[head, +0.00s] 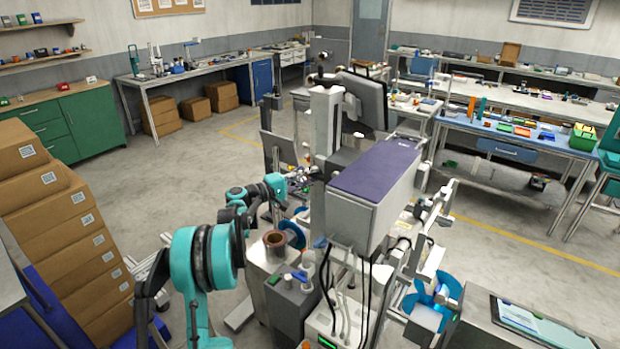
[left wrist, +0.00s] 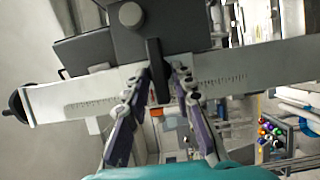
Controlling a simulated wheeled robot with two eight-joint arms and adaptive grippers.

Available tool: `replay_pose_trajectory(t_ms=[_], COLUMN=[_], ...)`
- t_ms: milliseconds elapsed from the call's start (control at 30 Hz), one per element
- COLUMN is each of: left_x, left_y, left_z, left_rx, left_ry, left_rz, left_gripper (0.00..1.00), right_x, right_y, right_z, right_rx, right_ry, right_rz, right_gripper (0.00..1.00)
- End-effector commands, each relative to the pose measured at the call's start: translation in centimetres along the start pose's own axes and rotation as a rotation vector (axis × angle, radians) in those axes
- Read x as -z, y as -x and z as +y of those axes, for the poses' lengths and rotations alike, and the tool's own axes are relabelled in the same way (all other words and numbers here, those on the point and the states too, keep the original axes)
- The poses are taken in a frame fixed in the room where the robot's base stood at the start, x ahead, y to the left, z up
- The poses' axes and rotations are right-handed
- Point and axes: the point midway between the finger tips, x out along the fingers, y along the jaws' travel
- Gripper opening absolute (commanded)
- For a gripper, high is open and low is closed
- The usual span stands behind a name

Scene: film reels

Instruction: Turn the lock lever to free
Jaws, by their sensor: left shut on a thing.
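The lock lever is a dark upright bar (left wrist: 157,70) in the left wrist view. It hangs below a grey housing with a round knob (left wrist: 131,15), in front of a pale ruled scale bar (left wrist: 225,80). My left gripper (left wrist: 162,82) has its two purple-grey fingers on either side of the lever and is shut on it. The lever stands nearly upright in that view. In the head view my left gripper (head: 280,186) reaches the machine's near-left side, by its upright column (head: 325,130); the lever is too small to make out there. My right gripper is not in view.
The machine carries a purple-topped box (head: 376,165), a dark monitor (head: 364,98) and hanging cables. Cardboard boxes (head: 60,220) stack at the left. Workbenches (head: 510,140) line the back and right. Open floor (head: 185,160) lies between the machine and the green cabinet (head: 88,122).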

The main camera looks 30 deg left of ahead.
Motion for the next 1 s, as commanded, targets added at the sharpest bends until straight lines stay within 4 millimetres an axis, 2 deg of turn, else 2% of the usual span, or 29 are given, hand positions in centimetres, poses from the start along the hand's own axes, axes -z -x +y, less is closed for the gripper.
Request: replay_pose_trajectory(t_ms=[200,233,267,533,667,767,1000], left_x=[0.1,0.1,0.1,0.0,0.1,0.1,0.1], left_y=[0.1,0.1,0.0,0.1,0.9,2.5,7.9], left_z=[0.0,0.0,0.0,0.0,0.0,0.0,0.0], left_rx=[0.001,0.001,0.001,0.001,0.000,0.000,0.000], left_ry=[0.000,0.000,0.000,-0.001,-0.001,-0.001,-0.001], left_rz=[0.001,0.001,0.001,0.000,0.002,0.003,0.004], left_gripper=[0.00,0.32,0.34,0.34,0.34,0.34,0.34], right_x=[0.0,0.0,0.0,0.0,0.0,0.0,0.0], right_y=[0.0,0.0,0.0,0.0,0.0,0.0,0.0], right_z=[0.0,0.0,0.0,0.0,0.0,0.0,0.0], right_rx=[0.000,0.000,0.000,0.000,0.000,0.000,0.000], right_ry=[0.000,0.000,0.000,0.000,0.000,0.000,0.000], right_rz=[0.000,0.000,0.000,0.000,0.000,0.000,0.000], right_gripper=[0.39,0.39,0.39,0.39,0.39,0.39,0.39])
